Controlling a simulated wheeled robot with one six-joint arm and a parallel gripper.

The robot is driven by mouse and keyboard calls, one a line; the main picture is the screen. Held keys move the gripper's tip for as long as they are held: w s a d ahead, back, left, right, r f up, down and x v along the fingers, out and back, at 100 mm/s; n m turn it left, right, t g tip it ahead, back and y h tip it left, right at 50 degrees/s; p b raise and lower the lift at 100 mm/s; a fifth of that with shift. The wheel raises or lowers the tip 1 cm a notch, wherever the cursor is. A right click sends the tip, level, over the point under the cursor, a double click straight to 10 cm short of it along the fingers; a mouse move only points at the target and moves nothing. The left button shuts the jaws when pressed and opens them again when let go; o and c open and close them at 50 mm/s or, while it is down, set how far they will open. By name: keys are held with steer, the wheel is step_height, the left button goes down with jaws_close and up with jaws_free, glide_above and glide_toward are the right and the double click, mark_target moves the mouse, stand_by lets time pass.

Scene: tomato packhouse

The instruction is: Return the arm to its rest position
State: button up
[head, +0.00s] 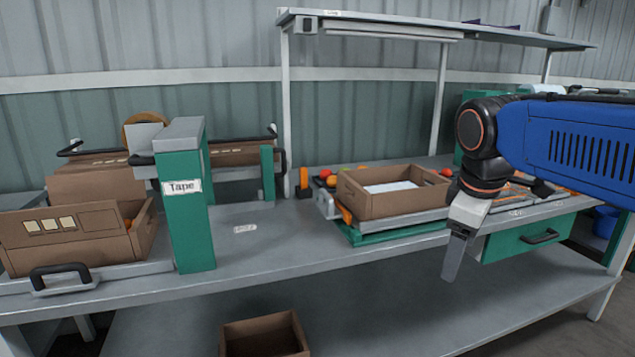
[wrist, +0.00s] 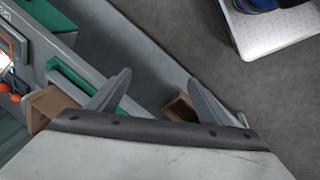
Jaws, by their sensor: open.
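My gripper (head: 457,252) hangs in front of the bench's front edge at the right in the head view, pointing down. My blue arm reaches in from the right edge, with a dark wrist above the gripper. In the wrist view the two grey fingers of my gripper (wrist: 157,92) stand apart with nothing between them.
The grey bench (head: 330,245) carries a cardboard box (head: 385,203) on a scale-like stand, a green "Tape" post (head: 184,225) and a box (head: 75,240) at left. A green drawer (head: 530,238) is near my gripper. An empty box (head: 265,337) sits on the lower shelf.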

steer(key=s+d+f+m+t+y, duration=0.1)
steer(key=s+d+f+m+t, duration=0.1)
steer(key=s+f+m, duration=0.7)
steer(key=s+f, duration=0.4)
steer(key=f, duration=0.2)
steer(key=shift+s+f+m, duration=0.25)
steer(key=shift+s+m, duration=0.05)
steer(key=shift+m, duration=0.1)
steer(key=shift+c, duration=0.5)
